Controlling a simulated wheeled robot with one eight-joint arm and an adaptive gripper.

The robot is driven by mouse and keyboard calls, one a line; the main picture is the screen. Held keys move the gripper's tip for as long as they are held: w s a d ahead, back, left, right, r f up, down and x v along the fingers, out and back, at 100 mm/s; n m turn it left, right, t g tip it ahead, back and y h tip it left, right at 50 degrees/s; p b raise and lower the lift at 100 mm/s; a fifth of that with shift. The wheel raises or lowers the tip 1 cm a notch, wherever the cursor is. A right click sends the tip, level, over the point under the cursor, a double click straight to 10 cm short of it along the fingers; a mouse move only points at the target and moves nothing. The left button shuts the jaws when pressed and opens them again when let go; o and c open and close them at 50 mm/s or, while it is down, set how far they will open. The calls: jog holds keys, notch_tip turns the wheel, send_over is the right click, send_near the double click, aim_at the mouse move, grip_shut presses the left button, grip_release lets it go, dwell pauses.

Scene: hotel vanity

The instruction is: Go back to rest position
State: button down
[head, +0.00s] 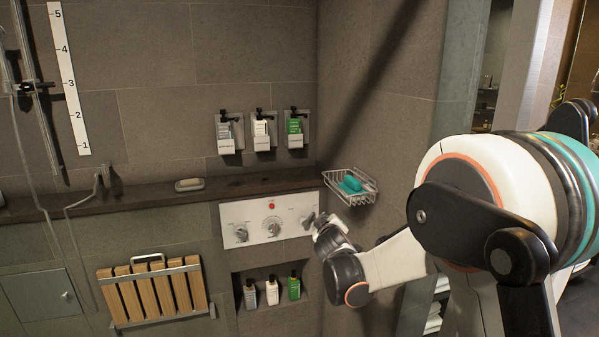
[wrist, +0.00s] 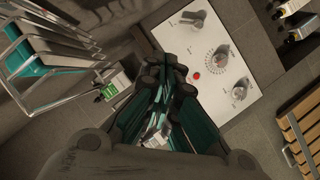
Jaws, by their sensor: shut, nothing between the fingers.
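My gripper (head: 317,222) is shut and empty, in front of the right end of the white control panel (head: 257,230) in the head view. In the wrist view my gripper (wrist: 166,75) has its dark teal fingers together, and the panel (wrist: 252,88) with its knobs and red button lies beyond and to the right. I cannot tell whether the fingertips touch the panel. My arm reaches in from the right of the head view.
A wire basket (head: 334,193) with a teal item (head: 351,184) hangs on the wall just above my gripper. Bottles (head: 272,292) stand in a niche below the panel. Three dispensers (head: 262,135) hang above the ledge (head: 130,202). A folded slatted wooden seat (head: 152,290) is at left.

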jog(key=s+d+r+m+g+h, duration=0.15)
jog(key=s+d+r, duration=0.3)
jog(key=s, duration=0.55)
jog(key=s+d+r+m+g, duration=0.25)
jog(key=s+d, duration=0.35)
jog(key=s, duration=0.4)
jog(key=s+f+m+g+y, duration=0.1)
jog(key=s+f+m, duration=0.1)
jog(key=s, duration=1.1)
jog(key=s+d+f+m+g, duration=0.1)
jog(key=s+f+m+g, duration=0.1)
jog(key=s, duration=1.2)
jog(key=shift+f+m+g+y, duration=0.3)
jog(key=shift+f+y, duration=0.05)
jog(key=shift+f, duration=0.25)
jog(key=shift+w, duration=0.1)
